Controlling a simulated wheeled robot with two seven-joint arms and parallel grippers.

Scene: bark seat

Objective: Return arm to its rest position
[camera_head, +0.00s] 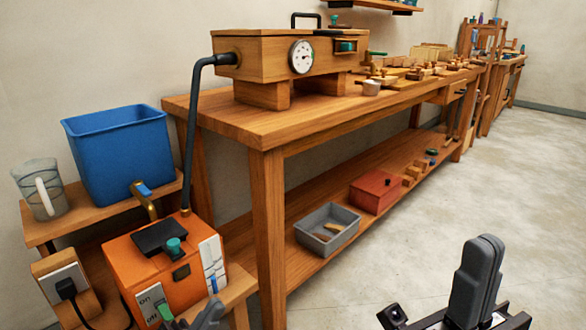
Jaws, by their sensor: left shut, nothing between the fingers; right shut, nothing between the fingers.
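My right gripper (480,265) stands in the lower right of the head view, with its dark fingers pointing up and pressed together. It is empty and over the open floor, apart from the workbench. My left gripper (207,314) shows only as dark grey fingertips at the bottom edge, just in front of the orange box with the on/off label (165,268). It is shut with nothing seen in it, and the rest of it is cut off by the frame. I cannot tell whether it touches the box.
A wooden workbench (225,118) runs along the wall, with a wooden gauge box (262,52) on top. A black hose (190,140) links it to the orange box. A blue bin (118,155) and clear jug (40,190) stand left. The lower shelf holds a grey tray (312,243) and red box (372,195). The right floor is clear.

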